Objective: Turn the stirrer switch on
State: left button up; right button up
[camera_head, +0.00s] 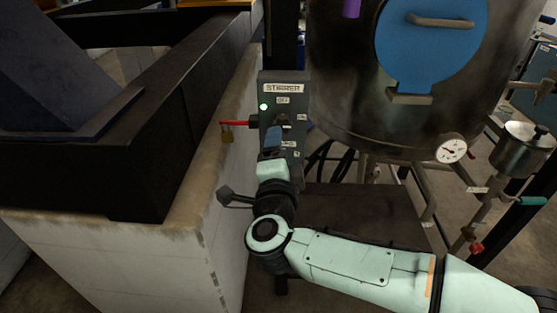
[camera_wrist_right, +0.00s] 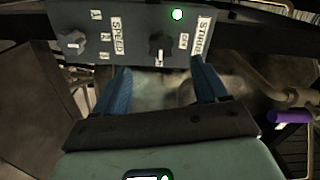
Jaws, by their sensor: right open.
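The grey stirrer panel (camera_head: 296,134) stands upright in the centre of the head view, with a STIRRER label and a lit green lamp (camera_head: 264,106). In the wrist view the panel (camera_wrist_right: 135,42) appears turned sideways across the top. The dark stirrer switch knob (camera_wrist_right: 160,46) sits there beside an OFF label; its exact setting is hard to tell. My right gripper (camera_wrist_right: 163,85) is open, its blue fingers apart and empty, just short of the switch. In the head view this gripper (camera_head: 272,137) covers the panel's lower left part. My left gripper is out of view.
A speed knob (camera_wrist_right: 72,43) is on the same panel. A steel vessel (camera_head: 345,85) with a blue hatch (camera_head: 425,50) stands right. A pale wall (camera_head: 185,235) is close on the left.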

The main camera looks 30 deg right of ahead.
jog(key=v, duration=0.2)
jog(key=shift+s+a, duration=0.25)
jog(key=shift+s, duration=0.1)
